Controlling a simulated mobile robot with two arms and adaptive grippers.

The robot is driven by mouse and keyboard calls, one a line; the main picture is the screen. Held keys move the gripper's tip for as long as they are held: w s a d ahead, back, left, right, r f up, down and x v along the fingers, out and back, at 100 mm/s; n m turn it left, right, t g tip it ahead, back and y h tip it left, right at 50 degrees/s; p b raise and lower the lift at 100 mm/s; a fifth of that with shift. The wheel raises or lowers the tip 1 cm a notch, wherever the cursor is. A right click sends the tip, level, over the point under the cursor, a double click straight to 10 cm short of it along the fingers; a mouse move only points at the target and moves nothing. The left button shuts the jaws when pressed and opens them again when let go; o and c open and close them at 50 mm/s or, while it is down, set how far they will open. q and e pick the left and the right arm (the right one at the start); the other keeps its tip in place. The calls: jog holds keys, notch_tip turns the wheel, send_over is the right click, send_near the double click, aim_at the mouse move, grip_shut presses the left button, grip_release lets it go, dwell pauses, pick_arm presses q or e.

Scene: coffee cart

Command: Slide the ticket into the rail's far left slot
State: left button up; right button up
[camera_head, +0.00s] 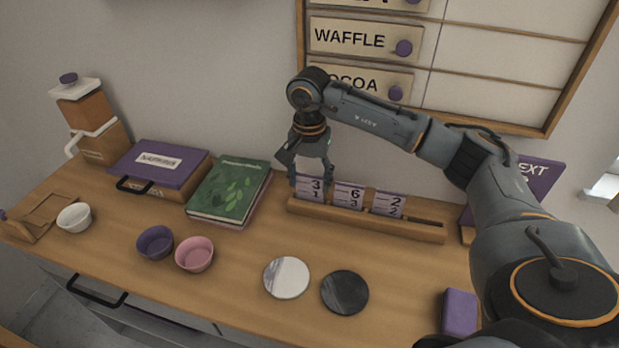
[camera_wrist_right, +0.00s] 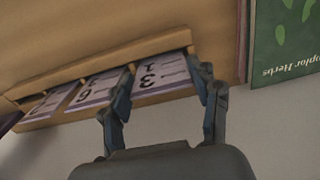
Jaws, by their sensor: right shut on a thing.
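A light purple ticket marked 3 and 1 (camera_head: 311,188) stands at the left end of the wooden rail (camera_head: 364,222). It also shows in the right wrist view (camera_wrist_right: 160,73). My right gripper (camera_head: 311,173) is shut on this ticket, with one finger at each side edge. The ticket's lower edge is at the rail's far left slot; how deep it sits is hard to tell. Two other tickets, 6 over 3 (camera_head: 349,195) and 2 over 2 (camera_head: 387,204), stand in the rail to its right. The rail's right end is empty. My left gripper is not in view.
A green book (camera_head: 229,191) lies left of the rail, beside a purple-lidded box (camera_head: 160,166). White (camera_head: 287,277) and dark (camera_head: 345,292) round coasters lie in front. Small bowls (camera_head: 194,254) stand at left. A menu board (camera_head: 480,60) hangs behind.

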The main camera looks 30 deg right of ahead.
jog(key=o, duration=0.8)
notch_tip(320, 180, up, 12)
jog(key=shift+r, duration=0.1)
dwell(0.7)
